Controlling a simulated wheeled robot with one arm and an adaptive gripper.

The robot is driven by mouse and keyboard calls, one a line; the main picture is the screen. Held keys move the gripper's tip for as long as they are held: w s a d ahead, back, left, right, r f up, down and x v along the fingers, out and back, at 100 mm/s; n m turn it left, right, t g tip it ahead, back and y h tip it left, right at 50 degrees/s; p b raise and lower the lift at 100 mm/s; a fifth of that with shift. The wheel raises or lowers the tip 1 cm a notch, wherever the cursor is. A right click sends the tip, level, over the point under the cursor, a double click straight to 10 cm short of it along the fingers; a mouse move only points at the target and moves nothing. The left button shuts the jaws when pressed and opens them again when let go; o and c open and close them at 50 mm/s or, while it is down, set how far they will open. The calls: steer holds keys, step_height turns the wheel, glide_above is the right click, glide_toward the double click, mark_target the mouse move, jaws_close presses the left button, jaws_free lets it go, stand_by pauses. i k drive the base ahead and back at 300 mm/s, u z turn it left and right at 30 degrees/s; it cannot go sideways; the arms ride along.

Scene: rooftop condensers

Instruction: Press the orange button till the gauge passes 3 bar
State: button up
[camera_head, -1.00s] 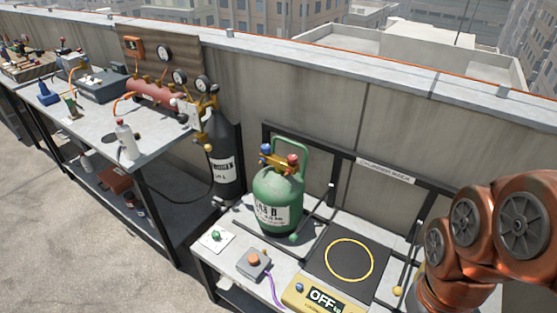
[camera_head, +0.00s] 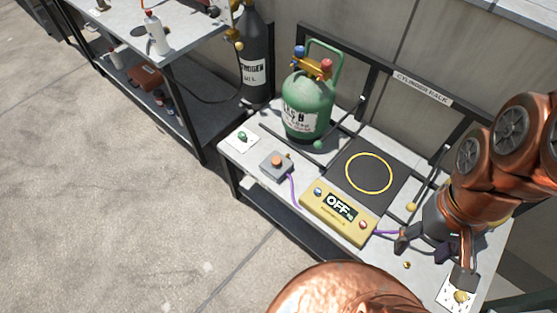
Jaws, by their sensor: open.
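An orange button (camera_head: 277,159) sits on top of a small grey box (camera_head: 275,168) near the front left of the bench. No dial gauge shows now; those on the other bench are out of view.
A green cylinder (camera_head: 308,105) stands behind the button, left of a black scale plate (camera_head: 345,172) with a yellow ring. A white plate with a green knob (camera_head: 242,137) is left of the button. A dark nitrogen cylinder (camera_head: 256,75) stands farther back. Open floor (camera_head: 130,220) lies in front.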

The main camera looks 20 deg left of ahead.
mark_target(276, 161)
steer(key=k, duration=1.35)
steer(key=u, duration=0.35)
steer(key=i, duration=0.35)
steer(key=u, duration=1.05)
steer(key=i, duration=1.15)
steer(key=u, duration=0.2)
